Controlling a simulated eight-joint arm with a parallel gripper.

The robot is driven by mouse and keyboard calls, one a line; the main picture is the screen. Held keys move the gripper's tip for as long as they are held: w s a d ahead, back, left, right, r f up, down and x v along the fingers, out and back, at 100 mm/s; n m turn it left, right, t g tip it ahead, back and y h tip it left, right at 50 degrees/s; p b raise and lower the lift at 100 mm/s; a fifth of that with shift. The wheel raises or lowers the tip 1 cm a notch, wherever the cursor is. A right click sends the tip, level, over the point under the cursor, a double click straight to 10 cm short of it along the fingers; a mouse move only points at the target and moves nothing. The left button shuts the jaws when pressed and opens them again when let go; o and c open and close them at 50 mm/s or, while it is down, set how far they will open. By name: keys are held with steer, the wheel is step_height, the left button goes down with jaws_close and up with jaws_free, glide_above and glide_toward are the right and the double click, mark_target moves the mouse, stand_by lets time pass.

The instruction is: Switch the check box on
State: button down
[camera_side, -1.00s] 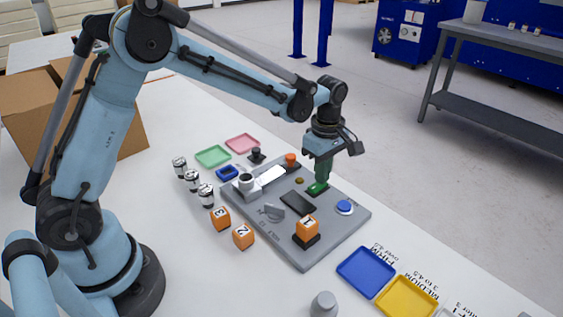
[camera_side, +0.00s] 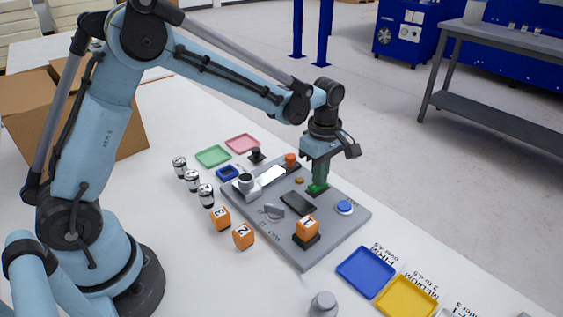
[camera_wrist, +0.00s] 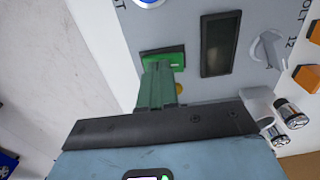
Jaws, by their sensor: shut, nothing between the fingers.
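The check box is a grey panel (camera_side: 330,238) on the white table. A green switch (camera_side: 313,189) sits near its far edge; it also shows in the wrist view (camera_wrist: 176,55), partly covered by my fingers. My gripper (camera_side: 318,183) has green fingers pointing down, shut and empty. In the wrist view the fingertips (camera_wrist: 158,65) are over the near part of the switch and look to be at or touching it. I cannot tell which way the switch is set. A dark display (camera_side: 297,203) lies beside it and looks unlit.
The panel also carries a blue button (camera_side: 344,207), a grey dial (camera_side: 273,212), a brass button (camera_side: 299,181), an orange knob (camera_side: 291,159) and an orange cube (camera_side: 307,226). More orange cubes (camera_side: 243,236) and metal cylinders (camera_side: 192,180) stand left. Coloured trays (camera_side: 365,271) lie right.

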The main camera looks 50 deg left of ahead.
steer(key=shift+s+r, duration=0.1)
steer(key=shift+s, duration=0.2)
step_height(320, 180, up, 14)
steer(key=w, duration=0.2)
stand_by(0.6)
steer(key=shift+w, duration=0.1)
